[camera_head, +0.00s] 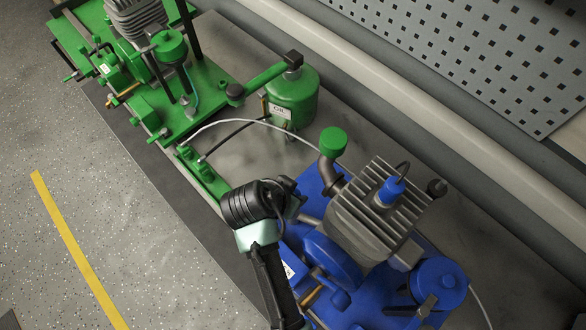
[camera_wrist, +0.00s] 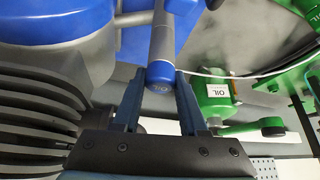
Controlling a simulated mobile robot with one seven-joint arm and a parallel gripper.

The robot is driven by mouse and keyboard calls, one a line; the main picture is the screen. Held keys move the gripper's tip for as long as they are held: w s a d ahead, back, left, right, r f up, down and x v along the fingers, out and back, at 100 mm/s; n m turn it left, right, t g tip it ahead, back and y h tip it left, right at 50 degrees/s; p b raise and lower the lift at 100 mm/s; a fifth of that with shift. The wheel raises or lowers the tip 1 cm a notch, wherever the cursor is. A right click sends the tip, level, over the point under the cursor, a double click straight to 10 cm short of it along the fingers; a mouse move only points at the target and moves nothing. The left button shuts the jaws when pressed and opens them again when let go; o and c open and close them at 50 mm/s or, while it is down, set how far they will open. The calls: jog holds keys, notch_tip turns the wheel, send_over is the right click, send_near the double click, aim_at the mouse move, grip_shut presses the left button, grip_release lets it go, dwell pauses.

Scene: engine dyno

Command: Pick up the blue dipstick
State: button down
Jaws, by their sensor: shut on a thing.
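The cap still lines up with the tube. In the head view my gripper (camera_head: 291,204) is at the left side of the blue engine (camera_head: 375,215). My wrist and gripper hide the dipstick there.
A green engine (camera_head: 150,60) stands on a green base at the upper left. A green oil can (camera_head: 292,95) stands between the engines, near thin white and black lines. A finned grey cylinder (camera_wrist: 40,100) is close on the left in the wrist view. Floor at left is clear.

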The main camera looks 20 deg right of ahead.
jog(key=shift+r, duration=0.1)
notch_tip(320, 180, up, 10)
jog(key=shift+f+b, duration=0.1)
jog(key=shift+b, duration=0.8)
dwell(1.9)
